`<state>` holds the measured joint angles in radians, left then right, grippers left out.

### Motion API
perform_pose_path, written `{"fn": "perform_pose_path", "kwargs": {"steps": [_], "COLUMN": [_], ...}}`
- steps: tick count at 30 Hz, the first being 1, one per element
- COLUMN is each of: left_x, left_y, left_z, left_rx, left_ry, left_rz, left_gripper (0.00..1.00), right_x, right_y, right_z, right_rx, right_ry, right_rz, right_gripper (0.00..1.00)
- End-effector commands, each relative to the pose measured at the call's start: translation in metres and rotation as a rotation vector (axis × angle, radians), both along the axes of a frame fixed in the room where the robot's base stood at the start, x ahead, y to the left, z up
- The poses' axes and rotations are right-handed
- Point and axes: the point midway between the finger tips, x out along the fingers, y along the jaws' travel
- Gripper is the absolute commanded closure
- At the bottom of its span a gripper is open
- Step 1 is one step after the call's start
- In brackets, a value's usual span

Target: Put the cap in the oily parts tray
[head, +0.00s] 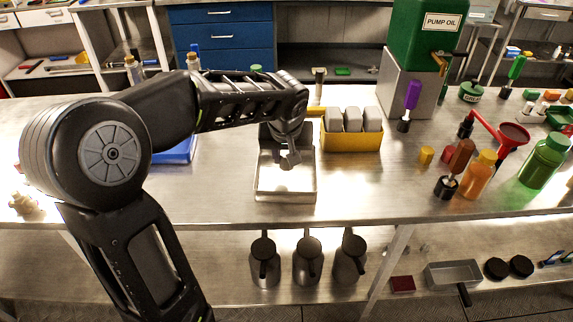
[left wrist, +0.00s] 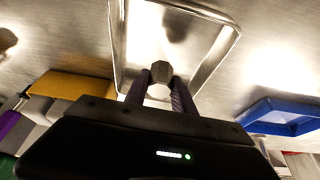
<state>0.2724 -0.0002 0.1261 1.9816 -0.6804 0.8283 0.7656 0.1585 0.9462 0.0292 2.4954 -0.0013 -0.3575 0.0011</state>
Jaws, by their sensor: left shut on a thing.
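My left gripper (head: 288,148) is shut on a small grey cap (left wrist: 160,70), which shows between the two fingertips in the left wrist view. In the head view the cap (head: 290,160) hangs below the gripper, over the shallow metal tray (head: 285,198). The same tray (left wrist: 226,44) fills the upper middle of the left wrist view, with the cap in front of its near part. The cap appears above the tray floor; the exact gap cannot be told. My right gripper is not in view.
A yellow bin (head: 350,142) with grey blocks stands right of the tray. A blue tray (head: 180,150) lies to the left, partly behind my arm. Bottles, a red funnel (head: 513,135) and the green pump oil tank (head: 425,40) stand to the right.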

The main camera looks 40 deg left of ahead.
Motion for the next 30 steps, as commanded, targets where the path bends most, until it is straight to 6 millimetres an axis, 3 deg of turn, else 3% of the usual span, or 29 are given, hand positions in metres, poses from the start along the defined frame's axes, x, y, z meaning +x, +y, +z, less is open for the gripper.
{"fn": "perform_pose_path", "kwargs": {"steps": [6, 19, 20, 27, 30], "left_x": [-0.001, 0.0, 0.0, 0.0, 0.0], "left_y": [0.0, 0.0, 0.0, 0.0, 0.0], "left_z": [-0.029, -0.036, -0.035, -0.034, -0.034], "left_rx": [-0.001, -0.001, -0.001, -0.001, -0.001], "left_ry": [0.003, -0.001, 0.001, 0.001, 0.001], "left_rz": [-0.001, 0.0, 0.0, 0.0, 0.0], "left_gripper": [1.0, 1.0, 0.68, 0.48, 0.48], "right_x": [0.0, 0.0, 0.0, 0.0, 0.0], "right_y": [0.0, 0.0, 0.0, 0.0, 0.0], "right_z": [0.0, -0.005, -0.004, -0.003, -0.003], "right_rx": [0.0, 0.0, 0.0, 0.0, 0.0], "right_ry": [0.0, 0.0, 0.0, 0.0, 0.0], "right_rz": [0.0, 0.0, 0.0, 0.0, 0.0], "right_gripper": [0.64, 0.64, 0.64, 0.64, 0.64]}}
